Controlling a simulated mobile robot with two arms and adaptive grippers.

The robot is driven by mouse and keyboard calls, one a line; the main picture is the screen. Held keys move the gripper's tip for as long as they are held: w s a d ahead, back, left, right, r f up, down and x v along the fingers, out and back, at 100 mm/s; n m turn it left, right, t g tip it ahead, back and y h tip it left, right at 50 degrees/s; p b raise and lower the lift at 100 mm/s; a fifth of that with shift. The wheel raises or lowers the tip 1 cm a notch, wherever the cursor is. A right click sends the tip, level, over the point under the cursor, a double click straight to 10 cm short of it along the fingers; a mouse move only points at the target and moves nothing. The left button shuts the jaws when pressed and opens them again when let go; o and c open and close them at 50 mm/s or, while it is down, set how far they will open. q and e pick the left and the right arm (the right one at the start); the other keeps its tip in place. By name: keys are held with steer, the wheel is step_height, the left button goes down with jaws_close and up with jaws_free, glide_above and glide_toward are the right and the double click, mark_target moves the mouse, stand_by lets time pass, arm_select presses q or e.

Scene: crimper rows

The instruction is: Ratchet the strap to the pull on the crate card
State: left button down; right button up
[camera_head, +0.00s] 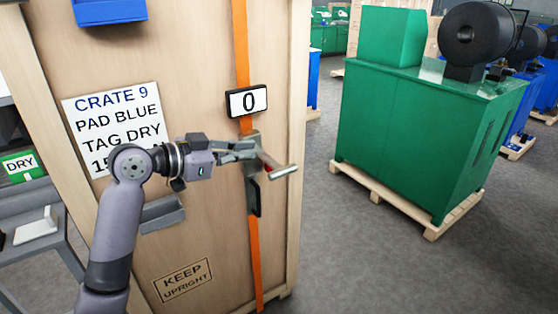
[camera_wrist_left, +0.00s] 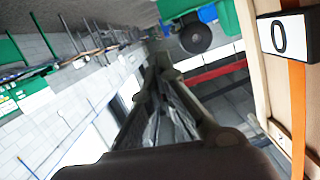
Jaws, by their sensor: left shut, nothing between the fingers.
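The wooden crate (camera_head: 200,40) has an orange strap (camera_head: 240,45) running down its front; the strap also shows in the left wrist view (camera_wrist_left: 298,100). A small display (camera_head: 247,101) on the strap reads 0, also in the left wrist view (camera_wrist_left: 284,36). The ratchet (camera_head: 252,168) sits below it, its grey handle grip (camera_head: 285,171) pointing right. The crate card (camera_head: 105,115) reads "CRATE 9, PAD BLUE, TAG DRY"; my arm hides most of its last line, which starts "15". My left gripper (camera_head: 254,148) is shut and empty at the ratchet's top; contact is unclear.
A blue pad (camera_head: 108,10) is on the crate's upper front, and a grey holder (camera_head: 162,213) is lower down. A green DRY tag box (camera_head: 20,166) stands on the left shelf. A green machine (camera_head: 410,130) stands on a pallet at right, with open floor between.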

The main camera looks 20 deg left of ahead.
arm_select(q)
steer(key=shift+w+a+f, duration=0.1)
steer(key=p, duration=0.4)
glide_above(278, 175)
step_height(278, 175, down, 4)
steer(key=f, duration=0.1)
steer(key=shift+f+p, duration=0.3)
steer(key=shift+f, duration=0.35)
steer(key=shift+f, duration=0.1)
